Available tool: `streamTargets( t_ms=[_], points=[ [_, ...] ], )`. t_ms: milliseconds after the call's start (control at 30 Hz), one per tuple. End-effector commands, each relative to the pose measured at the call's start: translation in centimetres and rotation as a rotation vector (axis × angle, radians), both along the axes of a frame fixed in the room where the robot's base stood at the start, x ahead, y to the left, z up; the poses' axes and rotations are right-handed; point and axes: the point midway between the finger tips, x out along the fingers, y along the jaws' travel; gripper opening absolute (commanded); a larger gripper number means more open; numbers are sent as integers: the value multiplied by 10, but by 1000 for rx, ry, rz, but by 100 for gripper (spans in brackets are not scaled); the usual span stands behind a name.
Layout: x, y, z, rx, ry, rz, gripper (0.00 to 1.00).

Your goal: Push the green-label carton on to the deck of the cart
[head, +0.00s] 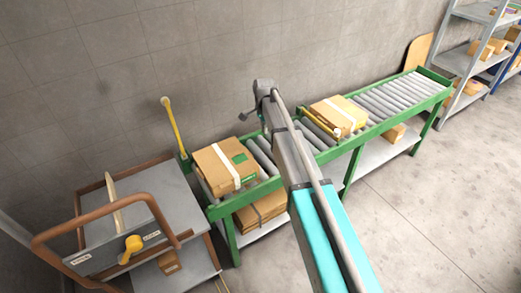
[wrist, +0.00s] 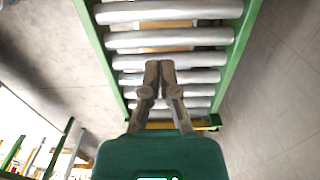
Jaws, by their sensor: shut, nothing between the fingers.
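The green-label carton (head: 221,164), brown with a white strap and green labels, rests on the left end of the green roller conveyor (head: 215,212). The cart (head: 160,192) stands just left of that end, with a grey deck and a copper-brown handle frame. My arm reaches over the conveyor to the right of the carton; in the head view my fingers cannot be made out clearly. In the wrist view my gripper (wrist: 160,68) is shut and empty above bare rollers (wrist: 168,40). The carton cannot be made out there.
A yellow-label carton (head: 338,115) sits farther right on the rollers behind a yellow bar (head: 320,124). A yellow-handled lever (head: 174,127) stands upright near the conveyor's left end. A yellow knob (head: 133,244) is on the cart's panel. A wall runs behind; floor at right is clear.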

Motion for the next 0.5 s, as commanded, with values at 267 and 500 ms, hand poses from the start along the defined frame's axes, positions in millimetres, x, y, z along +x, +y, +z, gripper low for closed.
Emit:
streamTargets(
  t_ms=[267,500],
  points=[
    [-12,5,-8,-7,-12,1,0],
    [-11,5,-24,-8,-14,1,0]
  ],
)
